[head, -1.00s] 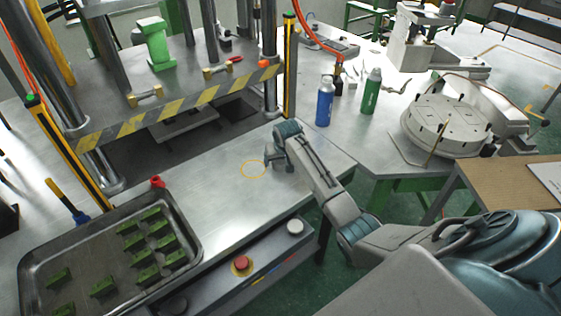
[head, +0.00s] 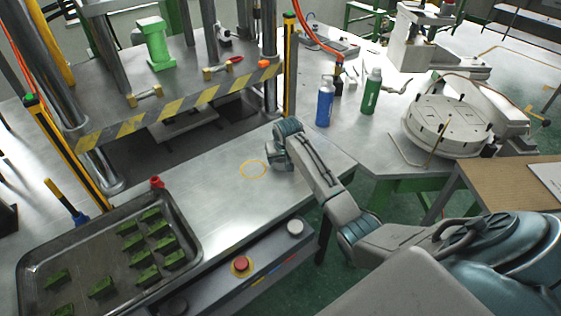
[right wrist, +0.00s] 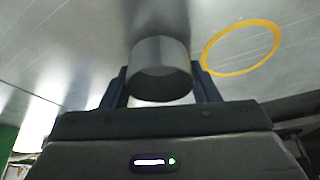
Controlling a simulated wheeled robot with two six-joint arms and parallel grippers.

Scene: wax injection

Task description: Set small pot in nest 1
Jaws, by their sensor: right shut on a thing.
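The small pot (right wrist: 160,70) is a plain grey metal cylinder in the right wrist view. My right gripper (head: 272,168) is shut on it, with one dark finger on each side. In the head view the gripper is low over the grey bench top, just right of a thin yellow ring (head: 253,169), and hides most or all of the pot. In the right wrist view the yellow ring (right wrist: 241,47) lies right of the pot, which is outside it. I cannot tell whether the pot touches the bench. No label shows which place is nest 1. My left gripper is out of view.
A press with a striped front edge (head: 185,108) stands behind. A tray (head: 190,213) of green blocks is at left. Blue (head: 325,105) and green (head: 371,92) bottles stand behind the gripper, and a round pale turntable (head: 445,127) is at right. The bench around the ring is clear.

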